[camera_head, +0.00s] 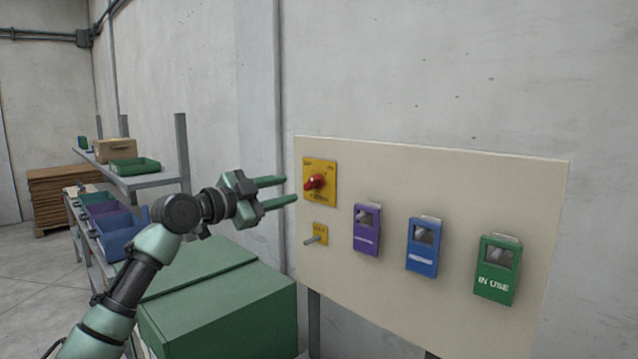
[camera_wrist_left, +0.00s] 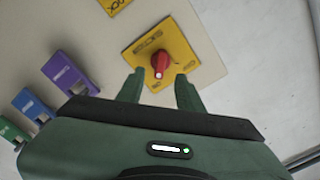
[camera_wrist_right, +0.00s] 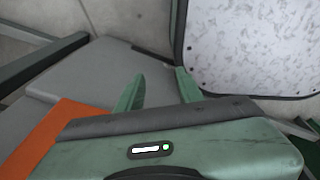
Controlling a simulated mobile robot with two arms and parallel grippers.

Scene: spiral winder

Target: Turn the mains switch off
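The mains switch is a red rotary knob (camera_head: 315,182) on a yellow plate (camera_head: 330,198), at the upper left of a cream panel (camera_head: 440,175). My left gripper (camera_head: 292,189) is open just left of the plate in the head view, its two fingers pointing at the knob. In the left wrist view, the red knob (camera_wrist_left: 160,64) shows just beyond and between the fingertips (camera_wrist_left: 160,82), with nothing held. Whether the fingers touch the knob cannot be told. My right gripper (camera_wrist_right: 158,85) is open and empty in the right wrist view, away from the panel.
A small yellow plate with a lever (camera_head: 317,238) sits below the switch. Purple (camera_head: 367,229), blue (camera_head: 422,245) and green (camera_head: 497,268) holders hang to the right. A green cabinet (camera_head: 220,300) stands below my left arm. A shelf (camera_head: 150,181) with bins is at left.

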